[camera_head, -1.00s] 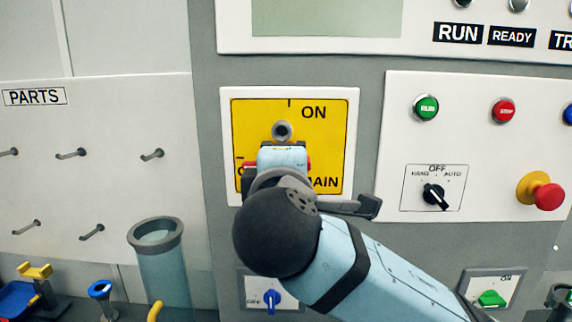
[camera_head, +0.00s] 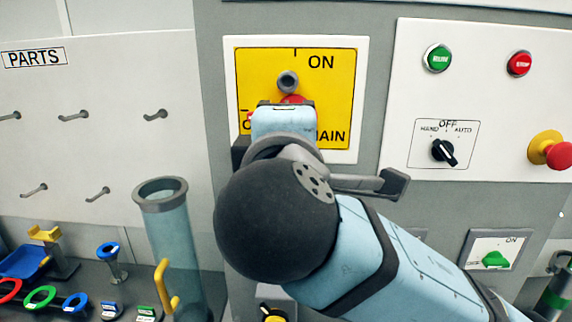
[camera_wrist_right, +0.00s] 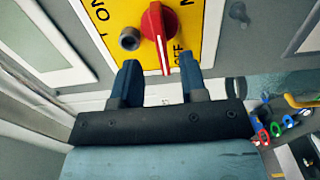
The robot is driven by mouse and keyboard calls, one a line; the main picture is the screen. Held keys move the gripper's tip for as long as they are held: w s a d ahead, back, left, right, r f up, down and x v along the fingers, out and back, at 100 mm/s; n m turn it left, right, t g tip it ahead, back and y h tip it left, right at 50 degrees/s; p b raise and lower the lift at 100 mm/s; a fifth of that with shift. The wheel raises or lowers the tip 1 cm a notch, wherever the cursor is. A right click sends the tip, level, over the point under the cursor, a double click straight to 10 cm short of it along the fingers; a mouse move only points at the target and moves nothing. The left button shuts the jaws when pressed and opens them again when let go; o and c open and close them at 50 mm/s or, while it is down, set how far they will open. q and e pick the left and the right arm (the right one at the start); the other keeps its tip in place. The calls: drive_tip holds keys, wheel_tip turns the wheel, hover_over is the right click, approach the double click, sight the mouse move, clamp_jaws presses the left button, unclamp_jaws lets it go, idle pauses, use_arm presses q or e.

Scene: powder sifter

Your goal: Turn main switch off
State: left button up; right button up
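The main switch is a yellow plate (camera_head: 262,66) in a white frame, lettered ON at the top right. Its red knob (camera_wrist_right: 158,24) shows clearly in the right wrist view, and its white pointer line lies beside the OFF lettering. My left gripper is not in view.
A grey round fitting (camera_head: 288,82) sits just above the knob. Right of the plate is a panel with a green button (camera_head: 437,58), a black selector (camera_head: 443,151) and a red-and-yellow emergency button (camera_head: 556,153). A clear cylinder (camera_head: 172,240) stands at lower left.

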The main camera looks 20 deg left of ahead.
drive_tip(key=b+v, duration=0.1)
drive_tip(key=v, duration=0.6)
drive_tip(key=shift+s, duration=0.2)
